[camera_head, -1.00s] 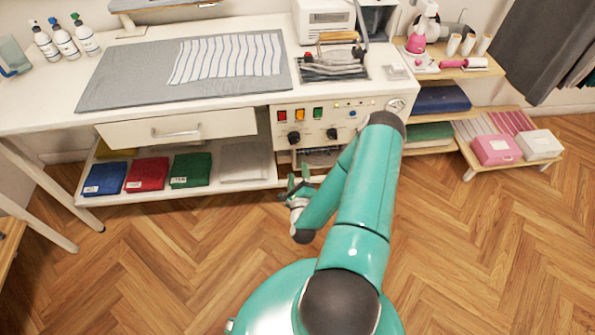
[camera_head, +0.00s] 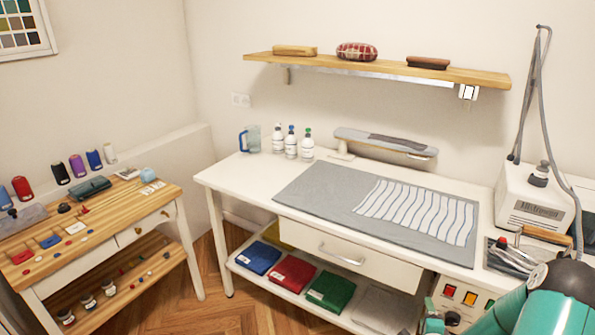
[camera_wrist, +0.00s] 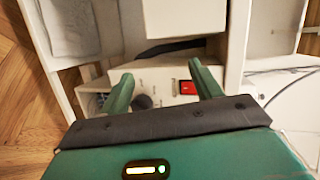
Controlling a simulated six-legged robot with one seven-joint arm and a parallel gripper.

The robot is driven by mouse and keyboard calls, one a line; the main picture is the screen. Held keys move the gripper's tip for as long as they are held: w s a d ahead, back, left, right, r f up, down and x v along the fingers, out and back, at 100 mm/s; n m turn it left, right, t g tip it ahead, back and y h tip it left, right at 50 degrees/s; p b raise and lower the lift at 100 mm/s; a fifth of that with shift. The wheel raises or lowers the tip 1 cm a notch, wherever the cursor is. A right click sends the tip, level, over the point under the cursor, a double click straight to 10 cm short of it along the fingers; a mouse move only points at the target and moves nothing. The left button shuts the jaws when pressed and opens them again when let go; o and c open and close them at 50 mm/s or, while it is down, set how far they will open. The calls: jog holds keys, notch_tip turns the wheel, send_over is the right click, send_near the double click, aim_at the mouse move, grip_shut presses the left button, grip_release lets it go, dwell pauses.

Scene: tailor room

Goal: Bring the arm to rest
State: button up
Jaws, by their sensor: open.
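My gripper (camera_wrist: 162,82) shows in the wrist view with its two green fingers spread apart. Nothing is between them. They point toward the white front panel (camera_wrist: 165,95) of the ironing table, which has a red switch (camera_wrist: 187,88) and dark knobs. I cannot tell the exact gap to the panel. In the head view my green arm is at the lower right corner, in front of the table's control panel (camera_head: 462,296). Most of the arm is cut off by the picture edge.
The white table (camera_head: 240,178) bears a grey mat (camera_head: 320,190) with striped cloth (camera_head: 420,212), an iron (camera_head: 512,254) and a steam unit (camera_head: 535,205). Folded cloths (camera_head: 330,290) lie on its lower shelf. A wooden side table (camera_head: 100,215) stands left. Some floor (camera_head: 215,300) between them is clear.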

jog(key=a+r+n+g+y, duration=0.15)
jog(key=a+r+n, duration=0.25)
jog(key=r, duration=0.4)
jog(key=s+a+r+n+g, duration=0.1)
jog(key=a+r+n+g, duration=0.1)
jog(key=a+r+n, duration=0.4)
jog(key=a+r+n+g+y, duration=0.1)
jog(key=a+r+n+g, duration=0.15)
jog(key=r, duration=0.65)
jog(key=s+a+r+n+g+y, duration=0.1)
jog(key=s+a+r+n, duration=0.3)
jog(key=s, duration=0.7)
jog(key=s+a+r+n+g+y, duration=0.1)
jog(key=s+a+r+n, duration=0.3)
jog(key=s+a+r, duration=0.4)
jog(key=s+a+g, duration=0.1)
jog(key=s, duration=0.3)
jog(key=shift+a, duration=0.15)
